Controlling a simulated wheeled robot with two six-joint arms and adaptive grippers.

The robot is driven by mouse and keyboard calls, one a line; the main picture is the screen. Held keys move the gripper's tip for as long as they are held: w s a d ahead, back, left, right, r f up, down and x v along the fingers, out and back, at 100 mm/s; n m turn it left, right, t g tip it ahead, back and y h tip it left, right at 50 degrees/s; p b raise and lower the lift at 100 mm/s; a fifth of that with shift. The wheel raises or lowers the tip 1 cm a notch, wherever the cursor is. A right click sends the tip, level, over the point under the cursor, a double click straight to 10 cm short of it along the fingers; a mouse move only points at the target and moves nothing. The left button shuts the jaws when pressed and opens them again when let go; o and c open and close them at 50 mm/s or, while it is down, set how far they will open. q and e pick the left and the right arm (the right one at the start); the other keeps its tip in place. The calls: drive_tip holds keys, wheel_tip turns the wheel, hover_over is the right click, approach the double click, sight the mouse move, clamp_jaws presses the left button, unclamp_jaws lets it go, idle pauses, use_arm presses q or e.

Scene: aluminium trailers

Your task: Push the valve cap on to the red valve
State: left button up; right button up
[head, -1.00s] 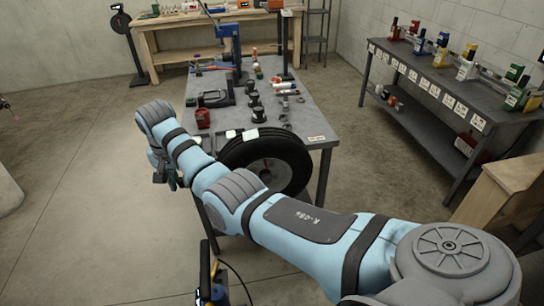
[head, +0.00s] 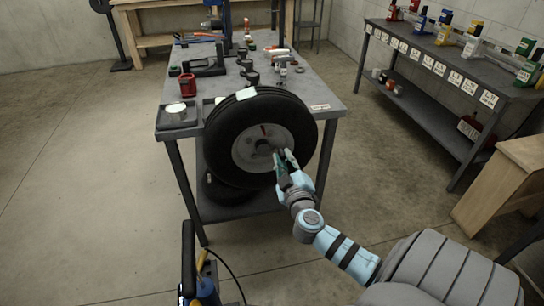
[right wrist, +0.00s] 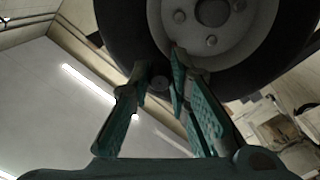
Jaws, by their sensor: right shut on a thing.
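The wheel (head: 222,125) stands upright at the near edge of the table, its pale rim (head: 245,152) facing me. The red valve (head: 264,129) is a small red mark on the upper part of the rim. My right gripper (head: 281,158) is in front of the rim, right of and below the valve. The tyre and rim (right wrist: 262,25) fill the top of that view. Whether the cap touches the rim cannot be told. My left gripper is out of view.
The grey table (head: 312,92) carries a red cup-like part (head: 187,84), a dark tray (head: 178,115) and several dark parts. A dark shelf bench (head: 425,110) stands at the right. The floor left of the table is clear.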

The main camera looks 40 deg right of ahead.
wheel_tip(320, 180, up, 3)
drive_tip(key=s+a+t, duration=0.1)
drive_tip(key=s+a, duration=0.1)
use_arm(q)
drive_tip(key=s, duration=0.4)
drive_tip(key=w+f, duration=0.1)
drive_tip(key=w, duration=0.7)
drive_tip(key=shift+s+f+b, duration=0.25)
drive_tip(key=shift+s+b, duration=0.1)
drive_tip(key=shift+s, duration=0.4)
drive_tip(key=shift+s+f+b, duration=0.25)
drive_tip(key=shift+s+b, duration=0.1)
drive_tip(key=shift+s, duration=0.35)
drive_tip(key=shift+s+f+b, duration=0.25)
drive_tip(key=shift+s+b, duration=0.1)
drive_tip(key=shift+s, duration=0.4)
use_arm(e)
drive_tip(key=w+d+f, duration=0.3)
drive_tip(key=w, duration=0.7)
drive_tip(key=shift+w+f+n+g, duration=0.15)
drive_tip(key=shift+f+n+g, duration=0.15)
drive_tip(key=shift+n, duration=0.1)
